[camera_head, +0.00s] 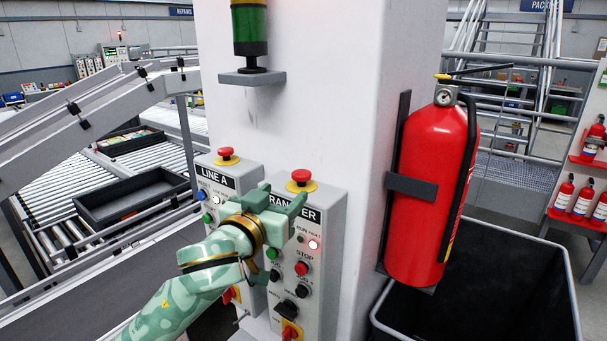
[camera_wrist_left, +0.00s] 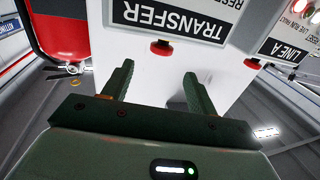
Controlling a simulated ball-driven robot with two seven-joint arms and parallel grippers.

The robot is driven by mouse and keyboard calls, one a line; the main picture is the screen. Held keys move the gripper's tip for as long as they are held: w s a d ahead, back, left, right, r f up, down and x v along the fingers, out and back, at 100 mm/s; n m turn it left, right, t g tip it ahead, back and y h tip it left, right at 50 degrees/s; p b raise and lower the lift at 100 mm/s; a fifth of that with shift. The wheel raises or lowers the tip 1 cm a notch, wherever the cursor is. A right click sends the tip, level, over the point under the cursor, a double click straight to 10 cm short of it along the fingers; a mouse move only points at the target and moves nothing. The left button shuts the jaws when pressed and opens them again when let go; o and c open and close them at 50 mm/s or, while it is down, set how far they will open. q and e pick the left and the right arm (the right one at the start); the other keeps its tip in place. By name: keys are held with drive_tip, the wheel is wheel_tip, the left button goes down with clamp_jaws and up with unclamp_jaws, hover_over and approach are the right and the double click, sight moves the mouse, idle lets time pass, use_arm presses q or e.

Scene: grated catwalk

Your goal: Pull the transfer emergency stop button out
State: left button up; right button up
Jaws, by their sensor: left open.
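The transfer emergency stop button (camera_head: 301,176) is a red mushroom head on a yellow collar on top of the grey TRANSFER box (camera_head: 330,235). In the left wrist view, upside down, its red head (camera_wrist_left: 161,47) shows beyond my fingertips, between them sideways. My left gripper (camera_head: 284,197) is open and empty, in front of the upper part of the box and just below the button. In the left wrist view its two green fingers (camera_wrist_left: 158,78) stand apart with nothing between them. The gripper covers part of the TRANSFER label. My right gripper is not in view.
The LINE A box (camera_head: 222,183) with its own red stop button (camera_head: 225,154) stands close on the left. A white column (camera_head: 320,100) rises behind. A red fire extinguisher (camera_head: 430,190) hangs on the right above a black bin (camera_head: 500,310). Conveyors lie left.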

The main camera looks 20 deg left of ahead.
sight(298, 178)
use_arm(q)
drive_tip(key=w, duration=0.6)
drive_tip(key=w+d, duration=0.1)
drive_tip(key=w, duration=0.3)
drive_tip(key=shift+w, duration=0.1)
drive_tip(key=shift+r+p, duration=0.1)
drive_tip(key=shift+p, duration=0.25)
drive_tip(key=c, duration=1)
